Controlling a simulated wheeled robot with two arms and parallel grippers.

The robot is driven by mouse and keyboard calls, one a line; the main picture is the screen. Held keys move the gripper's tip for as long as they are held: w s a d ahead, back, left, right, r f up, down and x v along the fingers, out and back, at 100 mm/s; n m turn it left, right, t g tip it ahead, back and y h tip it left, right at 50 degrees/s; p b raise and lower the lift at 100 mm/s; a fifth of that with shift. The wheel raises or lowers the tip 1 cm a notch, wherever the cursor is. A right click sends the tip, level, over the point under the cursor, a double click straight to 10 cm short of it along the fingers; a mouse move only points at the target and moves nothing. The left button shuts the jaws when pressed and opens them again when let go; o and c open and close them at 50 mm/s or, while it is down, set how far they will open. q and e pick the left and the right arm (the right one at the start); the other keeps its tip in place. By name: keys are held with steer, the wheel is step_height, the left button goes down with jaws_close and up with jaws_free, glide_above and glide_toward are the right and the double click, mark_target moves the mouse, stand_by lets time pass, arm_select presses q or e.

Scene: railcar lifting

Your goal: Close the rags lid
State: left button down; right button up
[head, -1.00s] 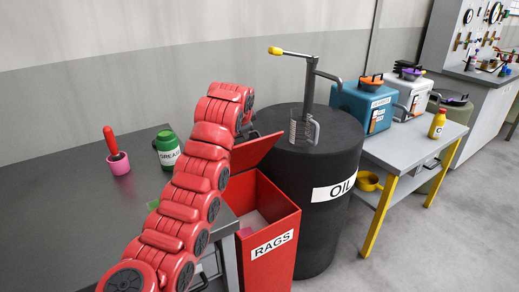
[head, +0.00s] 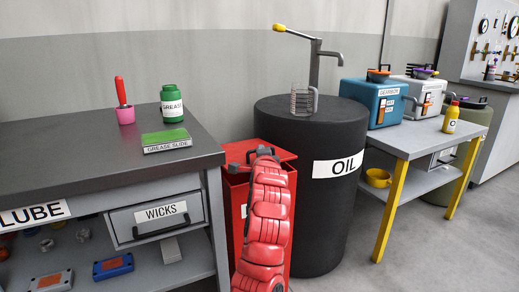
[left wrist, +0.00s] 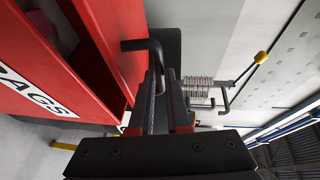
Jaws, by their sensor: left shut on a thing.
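The red rags bin (head: 237,205) stands between the workbench and the oil drum, and my left arm covers much of its front. Its red lid (head: 240,150) looks lowered close to level over the bin. In the left wrist view the lid (left wrist: 115,45) is still apart from the bin (left wrist: 25,50), with a gap showing the inside. My left gripper (left wrist: 162,90) is shut on the lid's black handle (left wrist: 147,46). In the head view the left gripper (head: 262,154) is at the lid, its fingertips hard to make out. My right gripper is not in view.
The black oil drum (head: 320,225) stands close on the right, with a pump on top. The grey workbench (head: 60,150) is close on the left, holding a green grease jar (head: 172,104) and a pink cup (head: 125,115). Open floor lies at the right front.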

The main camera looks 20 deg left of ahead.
arm_select(q)
steer(key=shift+m+t+y, duration=0.3)
steer(key=shift+t+y, duration=0.1)
steer(key=shift+t, duration=0.4)
steer(key=shift+s+d+f, duration=0.15)
steer(key=shift+d+f, duration=0.05)
steer(key=shift+f, duration=0.95)
steer(key=shift+s+d+f, duration=0.1)
steer(key=shift+d+f, duration=0.05)
steer(key=shift+f, duration=1)
steer(key=shift+f, duration=0.1)
steer(key=c, duration=0.9)
jaws_free()
steer(key=p+v, duration=0.2)
steer(key=v, duration=0.6)
steer(key=p+v, duration=0.2)
steer(key=v, duration=0.7)
steer(key=shift+s+p, duration=0.25)
steer(key=shift+p, duration=0.15)
